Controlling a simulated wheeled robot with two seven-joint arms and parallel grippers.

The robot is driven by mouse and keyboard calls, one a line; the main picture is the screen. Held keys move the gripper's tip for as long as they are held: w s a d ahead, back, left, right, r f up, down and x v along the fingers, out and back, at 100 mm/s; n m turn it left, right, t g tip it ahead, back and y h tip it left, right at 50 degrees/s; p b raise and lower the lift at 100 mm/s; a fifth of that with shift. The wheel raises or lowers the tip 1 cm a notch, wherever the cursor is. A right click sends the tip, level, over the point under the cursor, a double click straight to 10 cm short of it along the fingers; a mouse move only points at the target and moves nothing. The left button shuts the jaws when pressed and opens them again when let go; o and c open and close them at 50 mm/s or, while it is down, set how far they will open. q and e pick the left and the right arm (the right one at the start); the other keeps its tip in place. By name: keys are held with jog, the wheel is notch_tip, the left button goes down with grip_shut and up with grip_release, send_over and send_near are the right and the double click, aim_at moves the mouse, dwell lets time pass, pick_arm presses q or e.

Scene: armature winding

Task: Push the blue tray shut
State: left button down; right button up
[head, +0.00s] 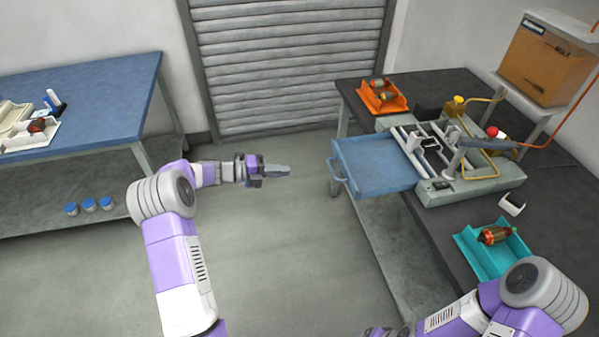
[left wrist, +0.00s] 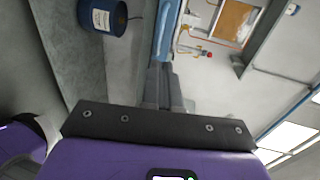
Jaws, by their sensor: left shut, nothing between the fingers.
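The blue tray (head: 372,163) sticks out to the left from the winding machine (head: 465,185) on the dark table, with a handle (head: 337,178) on its left end. My left gripper (head: 288,171) is shut and empty, left of the handle with a gap between them. In the left wrist view its fingers (left wrist: 163,90) point toward a blue edge (left wrist: 165,30) that looks like the tray. My right arm shows at the lower right of the head view; its fingers cannot be made out.
An orange tray (head: 382,96) with wound parts and a teal tray (head: 492,250) with one part lie on the dark table (head: 440,88). A blue-topped bench (head: 95,105) stands at left. The floor (head: 285,240) between is clear. A blue drum (left wrist: 103,17) shows in the left wrist view.

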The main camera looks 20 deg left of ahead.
pick_arm(q)
jog(key=b+x, duration=0.2)
jog(key=x, duration=1.1)
pick_arm(e)
notch_tip(320, 180, down, 3)
jog(key=shift+r, duration=0.2)
pick_arm(q)
jog(key=shift+w+d, duration=0.1)
jog(key=shift+w, duration=0.05)
